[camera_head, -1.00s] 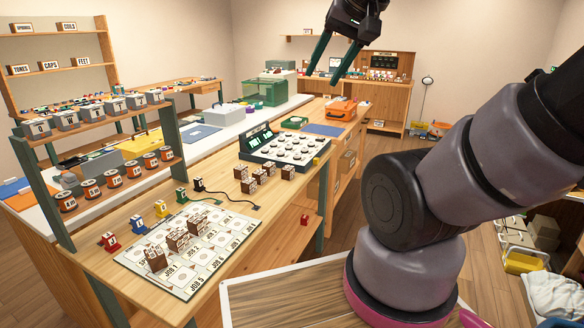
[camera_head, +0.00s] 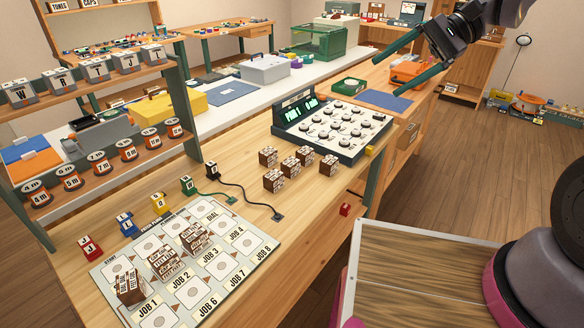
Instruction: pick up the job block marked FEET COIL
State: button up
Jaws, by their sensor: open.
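Several brown job blocks with white labels are in view; the lettering is too small for me to tell which is FEET COIL. A loose group of job blocks (camera_head: 290,166) stands on the wooden bench behind the job board.
A dial console (camera_head: 333,130) stands behind the loose blocks. Small coloured pieces and a black cable (camera_head: 243,189) lie left of them. A shelf rack with labelled spools (camera_head: 97,164) rises at the left.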

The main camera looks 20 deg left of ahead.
jog(key=w+a+f+m+y, duration=0.3)
jog(key=a+f+m+y, duration=0.1)
jog(key=a+f, duration=0.3)
jog(key=w+a+f+m+y, duration=0.4)
jog(key=a+f, duration=0.2)
jog(key=f, duration=0.1)
notch_tip(320, 180, down, 12)
jog(key=w+a+m+t, duration=0.1)
jog(key=a+m+t, duration=0.1)
jog(key=m+t, duration=0.45)
jog(key=m+t+h, duration=0.2)
jog(key=m+t, duration=0.1)
jog(key=t, duration=0.1)
send_near(296, 165)
jog(key=shift+a+r, duration=0.1)
jog(key=shift+a, duration=0.5)
jog(key=shift+a+f+m, duration=0.2)
jog(key=shift+f+m, duration=0.05)
jog(key=x, duration=1)
jog(key=shift+w, duration=0.3)
jog(key=shift+c, duration=0.3)
jog(key=shift+r, duration=0.1)
jog(key=c, duration=1.1)
